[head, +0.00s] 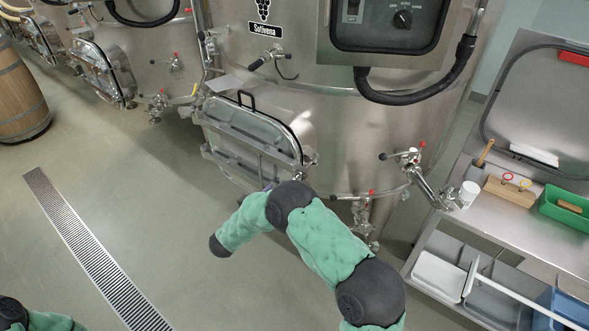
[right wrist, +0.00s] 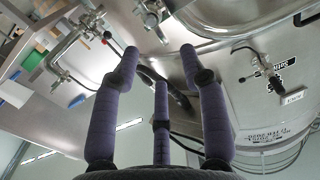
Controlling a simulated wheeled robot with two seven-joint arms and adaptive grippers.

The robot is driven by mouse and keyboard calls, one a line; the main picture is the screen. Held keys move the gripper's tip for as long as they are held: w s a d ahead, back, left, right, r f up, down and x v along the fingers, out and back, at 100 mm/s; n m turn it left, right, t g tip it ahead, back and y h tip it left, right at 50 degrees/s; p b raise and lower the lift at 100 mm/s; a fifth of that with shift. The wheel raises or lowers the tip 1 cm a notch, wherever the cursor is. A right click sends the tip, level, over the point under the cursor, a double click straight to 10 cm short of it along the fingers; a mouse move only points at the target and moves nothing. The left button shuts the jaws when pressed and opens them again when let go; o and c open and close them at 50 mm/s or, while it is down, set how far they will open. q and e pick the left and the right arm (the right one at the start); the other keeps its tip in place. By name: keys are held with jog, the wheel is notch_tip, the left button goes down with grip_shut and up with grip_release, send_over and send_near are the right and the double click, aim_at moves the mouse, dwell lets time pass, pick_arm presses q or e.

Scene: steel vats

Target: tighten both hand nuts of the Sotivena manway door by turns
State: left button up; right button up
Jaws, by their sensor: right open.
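The Sotivena manway door (head: 245,140) is a steel-framed door low on the front of the large vat, with a black handle on top and bars across its face. It looks closed. A small metal fitting (head: 311,156) shows at its right edge; I cannot tell whether it is a hand nut. My right arm crosses in front of the door's lower right, and its gripper is hidden in the head view. In the right wrist view my right gripper (right wrist: 160,62) has its purple fingers apart, with nothing between them. My left gripper is out of view.
Valves with red-tipped handles (head: 408,157) stick out right of the door. A steel bench (head: 490,225) with a green bin (head: 567,210) stands at the right. A floor drain (head: 85,245) and a barrel (head: 18,98) are at the left. The floor left of the door is open.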

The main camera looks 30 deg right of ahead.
aim_at(295, 174)
jog(key=x, duration=0.3)
jog(key=b+x, duration=0.1)
jog(key=x, duration=0.3)
jog(key=r+x, duration=0.1)
jog(key=x, duration=0.2)
jog(key=shift+s+d, duration=0.15)
jog(key=shift+d, duration=0.35)
jog(key=shift+m, duration=0.3)
jog(key=shift+c, duration=0.3)
grip_shut()
